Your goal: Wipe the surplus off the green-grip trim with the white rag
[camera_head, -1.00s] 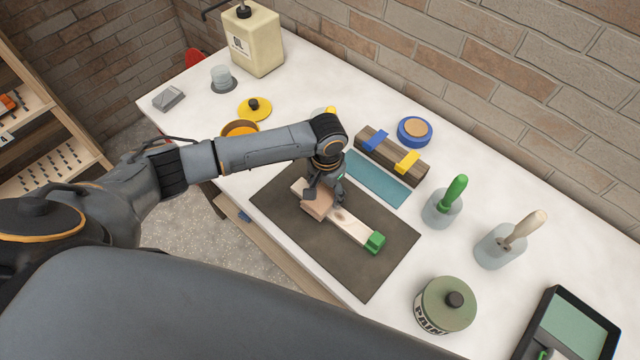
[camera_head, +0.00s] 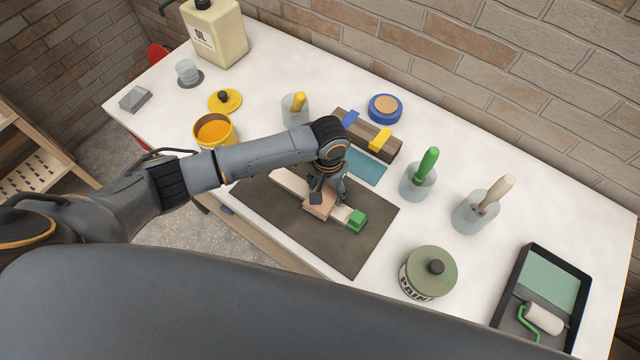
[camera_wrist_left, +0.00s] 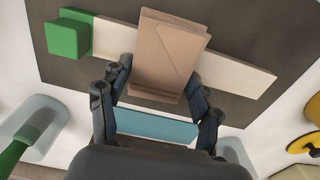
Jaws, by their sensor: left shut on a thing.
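The trim (camera_head: 290,183) is a pale wooden strip lying flat on a dark mat, with a green block grip (camera_head: 357,221) at its right end. In the left wrist view the trim (camera_wrist_left: 240,75) runs crosswise, its green grip (camera_wrist_left: 68,37) at upper left. My left gripper (camera_head: 326,190) is shut on a folded, flat pad (camera_head: 317,204) that looks tan rather than white. The pad (camera_wrist_left: 170,55) lies across the trim, near the green end, and hides part of it. I see no plainly white rag. My right gripper is not in view.
The dark mat (camera_head: 345,255) lies on the white bench. Behind it are a teal strip (camera_head: 367,167) and a dark wooden block (camera_head: 395,153) with blue and yellow pieces. Jars with handled tools (camera_head: 418,185), a paint tin (camera_head: 428,275) and a roller tray (camera_head: 510,310) stand to the right.

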